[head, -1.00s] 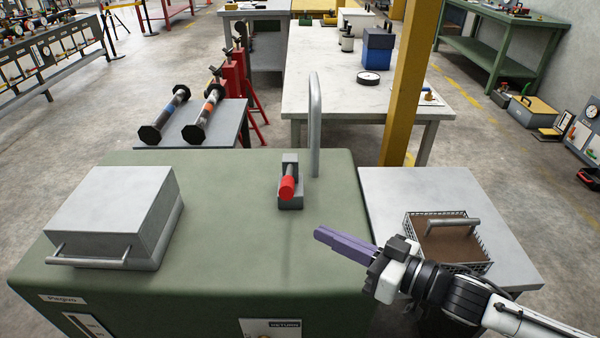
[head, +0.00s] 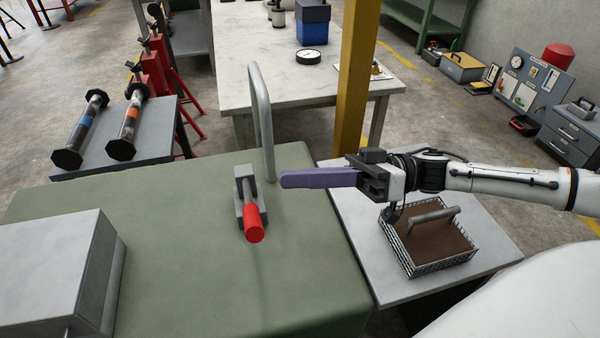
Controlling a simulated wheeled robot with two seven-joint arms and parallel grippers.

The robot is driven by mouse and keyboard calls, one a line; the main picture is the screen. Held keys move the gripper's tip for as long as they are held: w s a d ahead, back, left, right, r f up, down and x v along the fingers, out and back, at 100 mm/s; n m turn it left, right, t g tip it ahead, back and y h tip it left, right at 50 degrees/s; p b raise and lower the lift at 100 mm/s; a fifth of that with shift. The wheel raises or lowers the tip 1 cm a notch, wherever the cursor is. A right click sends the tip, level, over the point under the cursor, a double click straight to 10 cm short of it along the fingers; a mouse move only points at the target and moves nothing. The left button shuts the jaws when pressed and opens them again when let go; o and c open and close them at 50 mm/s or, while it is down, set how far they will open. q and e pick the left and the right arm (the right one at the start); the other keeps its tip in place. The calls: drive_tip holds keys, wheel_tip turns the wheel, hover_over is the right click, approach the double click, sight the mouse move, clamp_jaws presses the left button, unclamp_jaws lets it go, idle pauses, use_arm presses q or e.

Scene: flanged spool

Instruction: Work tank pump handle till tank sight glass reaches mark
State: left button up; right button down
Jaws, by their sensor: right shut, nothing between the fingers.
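The pump handle (head: 254,224) has a red grip and sticks out from a grey pump block (head: 245,190) on top of the green tank (head: 300,260). My right gripper (head: 284,180) has purple fingers that are shut and empty. It points left, just right of the pump handle and a little farther back, apart from it in the picture. The sight glass is not in view. My left gripper is not in view.
A grey bent pipe (head: 262,120) rises behind the pump. A grey box (head: 55,270) stands on the tank at left. A wire basket (head: 436,250) sits on a side table (head: 490,245). A yellow post (head: 355,80) stands behind my right arm.

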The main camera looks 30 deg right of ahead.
drive_tip(key=r, duration=0.1)
hover_over(249, 202)
drive_tip(key=s+d, duration=0.1)
drive_tip(key=s, duration=0.1)
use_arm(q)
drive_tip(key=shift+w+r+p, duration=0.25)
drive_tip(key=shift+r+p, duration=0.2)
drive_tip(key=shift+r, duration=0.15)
use_arm(e)
drive_tip(key=s+f, duration=0.1)
drive_tip(key=f, duration=0.1)
drive_tip(key=s+f, duration=0.1)
drive_tip(key=shift+s+d+f, duration=0.15)
drive_tip(key=shift+f, duration=0.2)
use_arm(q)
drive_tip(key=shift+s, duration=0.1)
